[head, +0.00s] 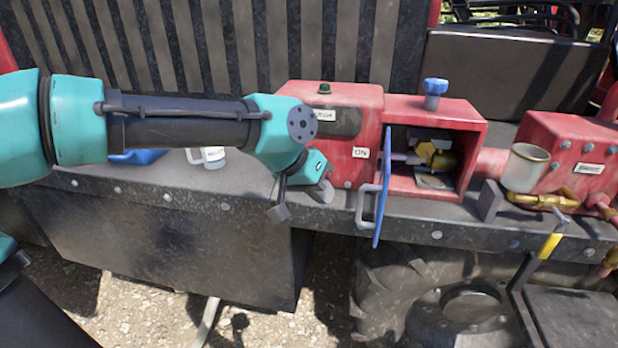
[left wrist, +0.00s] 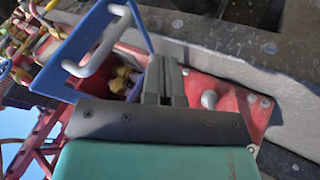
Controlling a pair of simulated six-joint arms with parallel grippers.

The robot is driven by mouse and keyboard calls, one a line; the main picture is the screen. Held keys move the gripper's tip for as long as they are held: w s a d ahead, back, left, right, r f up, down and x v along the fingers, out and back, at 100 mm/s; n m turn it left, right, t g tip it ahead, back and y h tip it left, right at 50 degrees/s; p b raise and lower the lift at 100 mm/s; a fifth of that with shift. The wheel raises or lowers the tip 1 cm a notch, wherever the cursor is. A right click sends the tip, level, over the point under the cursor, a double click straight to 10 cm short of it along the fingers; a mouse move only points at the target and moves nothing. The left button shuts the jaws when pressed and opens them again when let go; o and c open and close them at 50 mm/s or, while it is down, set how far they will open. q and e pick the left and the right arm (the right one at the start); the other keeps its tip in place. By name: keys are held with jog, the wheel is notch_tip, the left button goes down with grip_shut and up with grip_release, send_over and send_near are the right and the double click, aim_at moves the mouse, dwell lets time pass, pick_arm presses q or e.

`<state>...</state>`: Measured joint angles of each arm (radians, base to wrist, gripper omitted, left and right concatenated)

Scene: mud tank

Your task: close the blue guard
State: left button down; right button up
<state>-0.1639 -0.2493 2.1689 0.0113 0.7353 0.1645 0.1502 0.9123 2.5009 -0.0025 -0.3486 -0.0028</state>
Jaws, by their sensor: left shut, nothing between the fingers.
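The blue guard (head: 382,192) stands swung open at the left side of the opening in the red housing (head: 460,112), seen nearly edge-on in the head view. A grey handle (head: 364,206) sits on its left face. In the left wrist view the guard (left wrist: 68,43) and its handle (left wrist: 104,48) show at the upper left. My left gripper (head: 324,191) is shut and empty, left of the handle and apart from it, in front of the red box. Its closed fingers (left wrist: 165,78) show in the left wrist view. My right gripper is not in view.
Inside the opening is a yellow and brass fitting (head: 436,155). A blue knob (head: 435,90) tops the housing. A white mug (head: 210,157) sits behind my left arm. The space before the opening is clear.

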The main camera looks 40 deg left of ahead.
pick_arm(q)
jog(key=shift+w+d+f, duration=0.15)
jog(key=shift+w+d, duration=0.1)
jog(key=shift+d, duration=0.5)
jog(key=shift+w+d+f, duration=0.2)
jog(key=shift+d, duration=0.5)
jog(key=shift+w+d+f, duration=0.15)
jog(key=shift+w+d, duration=0.1)
jog(key=shift+d, duration=0.5)
jog(key=shift+d, duration=0.15)
